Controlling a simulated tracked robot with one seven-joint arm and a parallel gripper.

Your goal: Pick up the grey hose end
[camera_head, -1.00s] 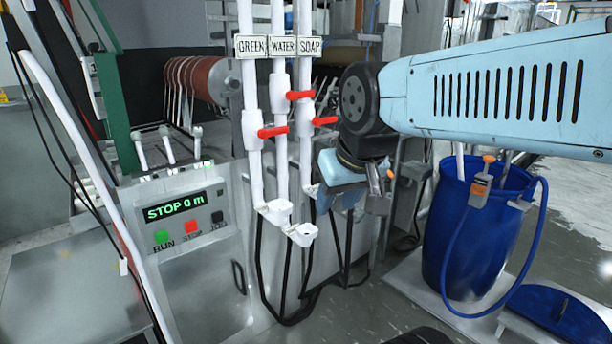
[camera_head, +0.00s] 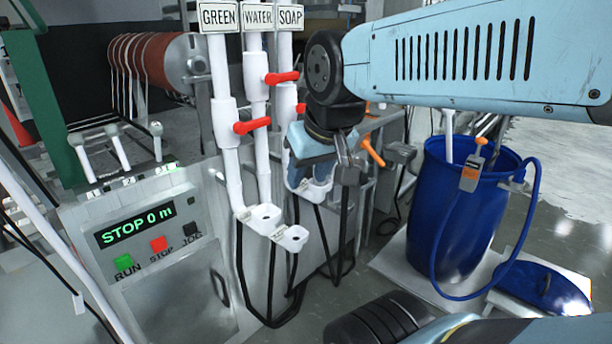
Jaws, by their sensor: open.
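My gripper (camera_head: 350,170) hangs at the end of my pale blue arm, near the middle of the view. Its grey fingers point down, just right of the white holder under the SOAP pipe; I see nothing held between them. I cannot clearly pick out a grey hose end. Dark hoses (camera_head: 268,285) hang in loops below the white holders (camera_head: 292,237) of the three pipes. A grey fitting (camera_head: 402,153) shows right of my gripper, behind an orange handle (camera_head: 372,150); whether it is a hose end I cannot tell.
A control panel (camera_head: 150,222) reading STOP 0 m stands at left. White pipes with red valve handles (camera_head: 252,125) rise beside my gripper. A blue drum (camera_head: 455,225) with a grey, orange-topped hose fitting (camera_head: 472,175) stands at right, its blue lid (camera_head: 540,288) nearby. Grey floor shows between.

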